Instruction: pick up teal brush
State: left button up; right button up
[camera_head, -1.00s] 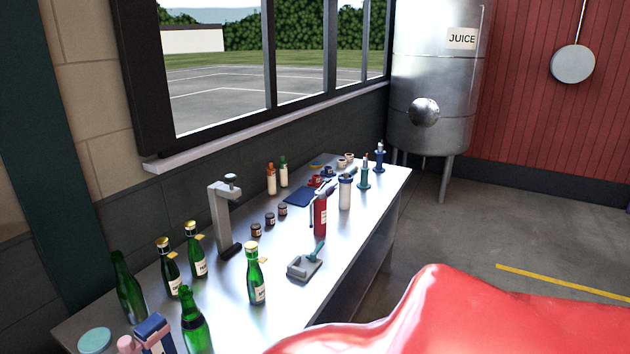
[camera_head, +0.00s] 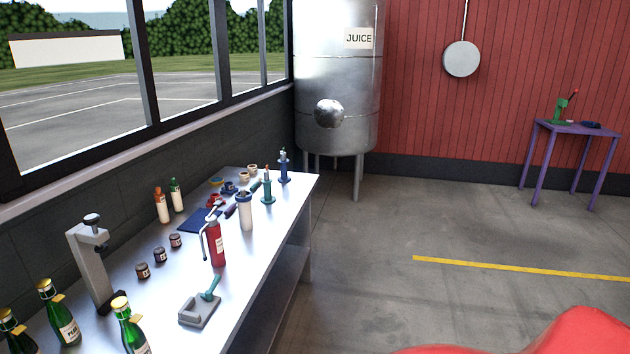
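A teal brush (camera_head: 211,288) rests on a small grey tray (camera_head: 192,319) near the front edge of the metal workbench (camera_head: 240,308). Its handle tilts up toward the back right, and its lower end meets the tray. It is too small to tell its bristles apart. Neither of my grippers is in view, and nothing holds the brush.
A red bottle-like canister (camera_head: 216,246) and a white cylinder (camera_head: 245,212) stand behind the tray. A grey press stand (camera_head: 90,265) and green bottles (camera_head: 129,330) stand left. Open floor (camera_head: 375,265) lies right of the bench; a purple table (camera_head: 572,128) is far right.

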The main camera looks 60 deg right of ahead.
aim_at(252, 188)
jog(key=l+z, duration=0.15)
jog(key=l, duration=0.25)
jog(key=i+l+z, duration=0.1)
jog(key=l, duration=0.3)
jog(key=i+l+z, duration=0.15)
jog(key=l, duration=0.25)
jog(key=i+l+z, duration=0.1)
jog(key=l, duration=0.25)
jog(key=i+l+z, duration=0.15)
jog(key=l, duration=0.2)
jog(key=i+l+z, duration=0.1)
jog(key=l, duration=0.25)
jog(key=i+l, duration=0.15)
jog(key=l, duration=0.15)
jog(key=i+l, duration=0.3)
jog(key=l, duration=0.25)
jog(key=u, duration=3)
jog(key=z, duration=3)
jog(key=i+l, duration=0.1)
jog(key=i, duration=0.85)
